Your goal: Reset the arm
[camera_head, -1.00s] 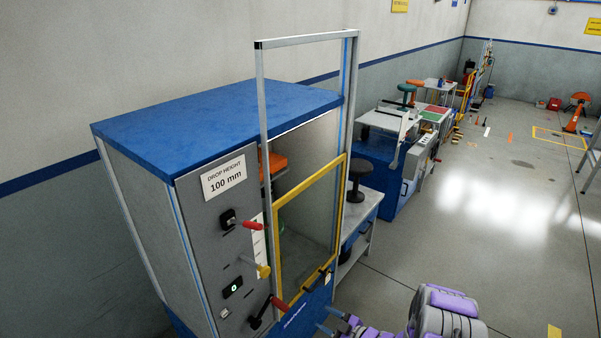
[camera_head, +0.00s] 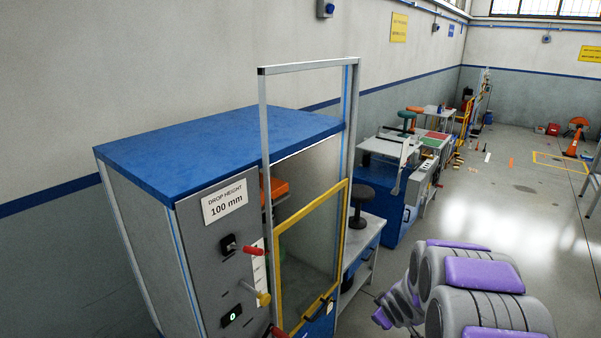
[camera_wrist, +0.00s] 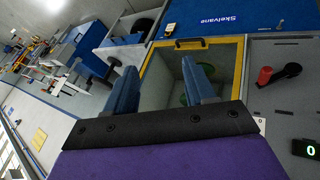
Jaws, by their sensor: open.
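My gripper (camera_wrist: 162,92) shows in the wrist view with its two blue fingers spread apart and nothing between them. It faces the front of the test machine, in front of the yellow-framed door (camera_wrist: 158,45). In the head view, my purple and grey arm is folded at the lower right, and the gripper's fingers are not clearly visible there. The test machine (camera_head: 225,135) has a blue top and a "DROP HEIGHT 100 mm" label. Its yellow-framed door (camera_head: 343,215) covers the lower part of the front opening.
The machine's panel has a red-handled lever (camera_head: 250,250) and a yellow-handled knob (camera_head: 262,297). More benches (camera_head: 415,160) line the wall. Open floor (camera_head: 510,200) lies to the right.

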